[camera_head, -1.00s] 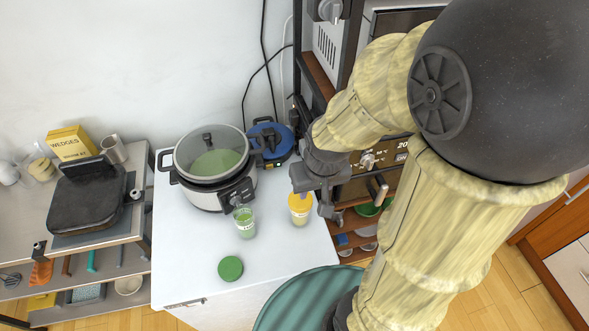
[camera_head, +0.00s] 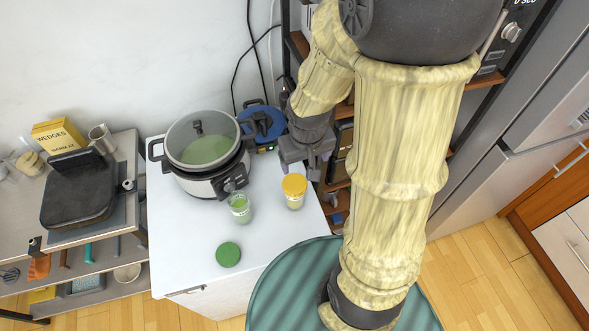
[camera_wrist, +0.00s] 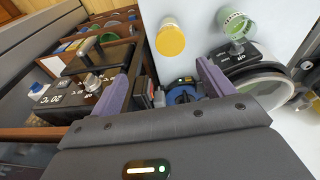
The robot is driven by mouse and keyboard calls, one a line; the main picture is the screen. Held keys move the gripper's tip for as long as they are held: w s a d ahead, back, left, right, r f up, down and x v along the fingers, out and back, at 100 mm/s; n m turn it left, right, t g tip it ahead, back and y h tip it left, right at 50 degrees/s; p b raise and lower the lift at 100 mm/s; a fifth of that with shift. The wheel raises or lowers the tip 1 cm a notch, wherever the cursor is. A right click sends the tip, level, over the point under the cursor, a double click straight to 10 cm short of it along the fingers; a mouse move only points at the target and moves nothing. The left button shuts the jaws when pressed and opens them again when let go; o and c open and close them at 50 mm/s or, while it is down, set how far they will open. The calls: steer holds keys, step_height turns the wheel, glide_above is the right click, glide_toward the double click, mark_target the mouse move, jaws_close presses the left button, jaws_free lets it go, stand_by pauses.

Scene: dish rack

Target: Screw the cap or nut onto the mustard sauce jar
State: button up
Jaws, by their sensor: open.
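The mustard sauce jar (camera_head: 295,202) stands upright on the white counter, near its right edge. Its yellow cap (camera_head: 293,184) rests on top of the jar; how tightly it is screwed I cannot tell. In the wrist view the yellow cap (camera_wrist: 170,41) shows beyond my fingertips, roughly centred between them. My gripper (camera_head: 303,166) is open and empty, behind the jar in the head view and apart from it. Both purple-grey fingers of my gripper (camera_wrist: 168,80) show in the wrist view.
A green jar (camera_head: 239,208) stands left of the mustard jar, with a green lid (camera_head: 228,254) lying in front. A cooker (camera_head: 207,182) and a blue-lidded pot (camera_head: 262,124) stand behind. A shelf unit is at right.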

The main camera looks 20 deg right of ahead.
steer(key=w+f+n+p, duration=0.1)
steer(key=w+f+p, duration=0.1)
steer(key=w+f, duration=0.25)
steer(key=g+p, duration=0.2)
steer(key=p, duration=0.1)
glide_above(295, 183)
steer(key=shift+n+y, duration=0.3)
steer(key=shift+n, duration=0.1)
step_height(295, 183, down, 8)
steer(key=shift+r, duration=0.1)
steer(key=shift+a, duration=0.1)
steer(key=shift+f, duration=0.25)
steer(key=shift+f+b, duration=2.15)
steer(key=shift+f, duration=0.05)
steer(key=c, duration=1)
steer(key=shift+o, duration=0.2)
